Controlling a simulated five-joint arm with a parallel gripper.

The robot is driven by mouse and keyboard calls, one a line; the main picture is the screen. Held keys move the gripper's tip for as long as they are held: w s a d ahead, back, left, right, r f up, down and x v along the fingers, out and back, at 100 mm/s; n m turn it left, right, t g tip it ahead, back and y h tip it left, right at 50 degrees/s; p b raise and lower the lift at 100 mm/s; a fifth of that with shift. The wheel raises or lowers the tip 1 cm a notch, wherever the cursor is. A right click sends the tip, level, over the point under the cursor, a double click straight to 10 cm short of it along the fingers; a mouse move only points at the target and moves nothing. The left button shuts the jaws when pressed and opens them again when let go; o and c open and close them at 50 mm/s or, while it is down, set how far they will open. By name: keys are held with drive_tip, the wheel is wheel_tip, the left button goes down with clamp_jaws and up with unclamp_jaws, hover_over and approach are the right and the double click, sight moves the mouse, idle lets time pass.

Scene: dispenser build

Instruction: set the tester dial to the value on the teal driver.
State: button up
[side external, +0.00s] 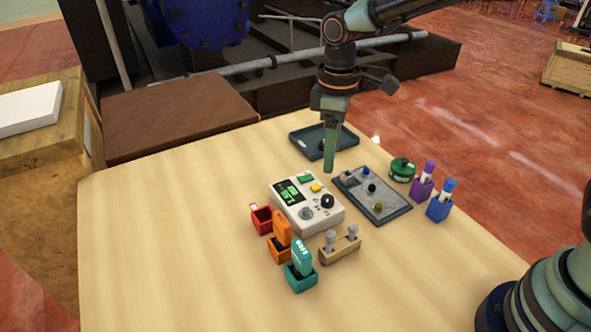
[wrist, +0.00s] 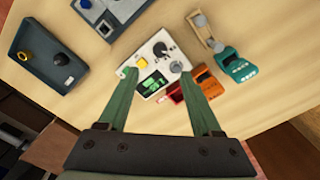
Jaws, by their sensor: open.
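The white tester (side external: 307,204) stands mid-table, with a lit green display, a green button, a yellow button, a black dial (side external: 327,201) and a grey knob (side external: 306,213). The teal driver (side external: 301,252) stands upright in a teal holder at the front; its marking is too small to read. In the wrist view the tester (wrist: 150,80) lies beyond my fingertips and the teal driver (wrist: 238,66) is to the right. My gripper (side external: 329,158) points down above and behind the tester, open and empty. The wrist view shows its two green fingers (wrist: 163,88) spread apart.
Left of the wooden holder with two grey pegs (side external: 340,245) are an orange driver (side external: 281,229) and a red box (side external: 261,218). A grey board with knobs (side external: 372,192), a green round part (side external: 402,169), purple and blue holders (side external: 439,207) and a dark tray (side external: 308,144) surround the tester.

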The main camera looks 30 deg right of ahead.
sight(328, 198)
wheel_tip(328, 198, down, 11)
drive_tip(key=shift+f, duration=0.2)
drive_tip(key=shift+c, duration=0.3)
clamp_jaws()
